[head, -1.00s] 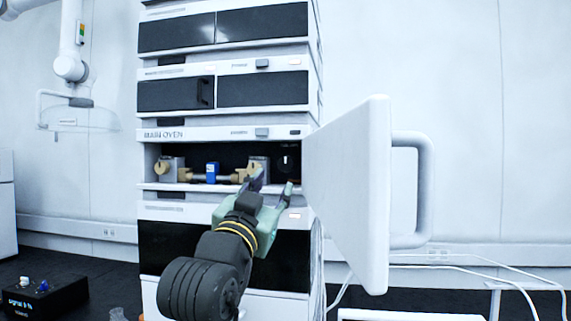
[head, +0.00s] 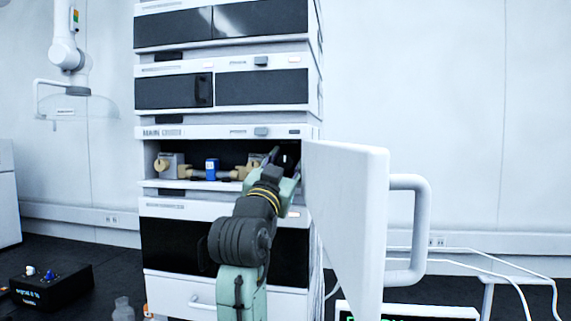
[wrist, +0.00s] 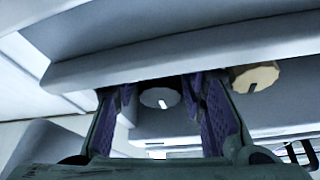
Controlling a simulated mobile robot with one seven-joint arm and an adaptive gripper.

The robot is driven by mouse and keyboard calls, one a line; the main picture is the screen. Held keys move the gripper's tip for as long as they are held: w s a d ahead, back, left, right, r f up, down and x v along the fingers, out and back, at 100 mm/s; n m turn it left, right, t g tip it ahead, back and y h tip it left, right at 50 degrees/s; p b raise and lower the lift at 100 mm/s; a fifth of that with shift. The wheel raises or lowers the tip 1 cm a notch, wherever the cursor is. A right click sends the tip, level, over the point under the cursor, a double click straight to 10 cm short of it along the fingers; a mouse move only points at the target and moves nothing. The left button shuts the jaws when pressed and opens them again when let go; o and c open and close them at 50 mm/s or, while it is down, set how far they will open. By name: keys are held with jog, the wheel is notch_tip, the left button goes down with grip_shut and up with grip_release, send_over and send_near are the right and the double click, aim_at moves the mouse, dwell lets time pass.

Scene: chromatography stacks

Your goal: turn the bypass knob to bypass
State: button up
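The oven compartment (head: 225,147) is open at the front. In the wrist view, a round grey knob (wrist: 160,97) with a short white mark sits between my fingertips, with small gaps showing; contact cannot be told. In the head view, my gripper (head: 284,163) reaches into the right end of the compartment and largely hides the knob's place. Its two purple-faced fingers are apart in the wrist view (wrist: 160,100). A tan knob (wrist: 255,77) sits to the right of them there.
The white oven door (head: 345,220) stands open right of my arm, its handle (head: 410,240) facing right. A blue-labelled column part (head: 211,169) and a tan fitting (head: 160,166) sit inside the compartment on the left. A black box (head: 50,285) with small knobs lies at lower left.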

jog(key=c, duration=0.9)
jog(key=shift+o, duration=0.2)
jog(key=shift+a+m+h, duration=0.1)
jog(key=shift+m+h, duration=0.2)
jog(key=shift+m, duration=0.2)
jog(key=m, duration=0.2)
jog(key=m+g+h+b, duration=0.1)
jog(key=m, duration=0.1)
jog(key=shift+a+g+h, duration=0.1)
jog(key=shift+g+h, duration=0.2)
jog(key=m+g, duration=0.1)
jog(key=m, duration=0.2)
jog(key=m+g+h, duration=0.1)
jog(key=m, duration=0.3)
jog(key=shift+r+h+p, duration=0.15)
jog(key=shift+h+p, duration=0.15)
jog(key=m+g, duration=0.2)
jog(key=m, duration=0.1)
jog(key=shift+m, duration=0.4)
jog(key=m, duration=0.2)
jog(key=m+g+y, duration=0.1)
jog(key=m, duration=0.1)
jog(key=shift+r+m+g, duration=0.1)
jog(key=shift+m+g, duration=0.2)
